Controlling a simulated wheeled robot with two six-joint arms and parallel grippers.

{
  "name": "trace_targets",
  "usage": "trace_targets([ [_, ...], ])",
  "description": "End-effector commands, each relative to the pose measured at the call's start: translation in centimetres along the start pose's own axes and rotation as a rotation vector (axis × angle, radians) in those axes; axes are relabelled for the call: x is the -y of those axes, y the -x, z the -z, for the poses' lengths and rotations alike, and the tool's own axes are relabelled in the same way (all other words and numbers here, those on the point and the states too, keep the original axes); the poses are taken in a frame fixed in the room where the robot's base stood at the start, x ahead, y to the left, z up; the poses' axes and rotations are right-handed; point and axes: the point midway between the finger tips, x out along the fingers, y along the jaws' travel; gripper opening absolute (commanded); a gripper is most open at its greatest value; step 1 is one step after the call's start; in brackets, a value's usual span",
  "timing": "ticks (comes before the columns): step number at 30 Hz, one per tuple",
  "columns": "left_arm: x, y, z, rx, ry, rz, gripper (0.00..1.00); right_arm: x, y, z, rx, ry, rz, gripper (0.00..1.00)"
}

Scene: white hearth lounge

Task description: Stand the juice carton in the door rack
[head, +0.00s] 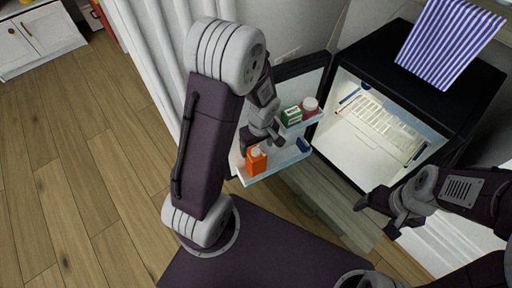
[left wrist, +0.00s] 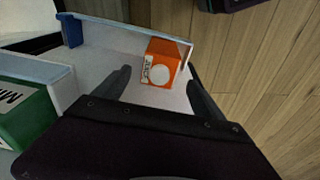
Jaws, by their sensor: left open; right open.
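The orange juice carton (head: 256,161) stands upright in the lower door rack (head: 277,170), near the rack's outer end. In the left wrist view the carton (left wrist: 160,62) shows its white round spot and label, with the rack's rim (left wrist: 120,32) behind it. My left gripper (head: 258,137) is open just above the carton. Its two fingers (left wrist: 162,95) are spread wide on either side of the carton's near end, with gaps visible; I cannot tell their exact height above it. My right gripper (head: 374,214) is open and empty in front of the fridge.
The upper door rack (head: 302,121) holds a green carton (head: 291,115) and a red jar with a pale lid (head: 310,105). The lit fridge (head: 375,130) stands open, with a striped cloth (head: 450,40) on top. The wooden floor at left is clear.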

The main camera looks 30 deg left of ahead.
Motion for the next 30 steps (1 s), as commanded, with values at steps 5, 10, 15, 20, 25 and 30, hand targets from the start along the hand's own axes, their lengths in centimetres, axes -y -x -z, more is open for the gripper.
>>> trace_targets([
  [5, 0.0, 3.5, 0.0, 0.0, 0.0, 0.0, 0.8, 0.1, 2.3, 0.2, 0.0, 0.0, 0.0, 0.8],
  [10, 0.0, 3.9, 0.0, 0.001, 0.0, 0.001, 0.8, 0.1, 2.5, 0.2, 0.0, 0.0, 0.0, 0.8],
  [15, 0.8, 5.4, -1.2, 0.009, -0.168, -0.018, 0.8, 0.1, 2.4, 0.2, 0.0, 0.0, 0.0, 0.8],
  [20, 2.7, 8.4, -4.3, 0.025, -0.602, -0.074, 0.8, 0.0, 2.4, 0.2, 0.0, 0.0, 0.0, 0.8],
  [25, 4.1, 9.8, -6.5, 0.027, -0.894, -0.118, 0.8, 0.1, 2.4, 0.2, 0.0, 0.0, 0.0, 0.8],
  [30, 4.3, 10.0, -6.7, 0.027, -0.941, -0.124, 0.8, 0.1, 2.4, 0.2, 0.0, 0.0, 0.0, 0.8],
])
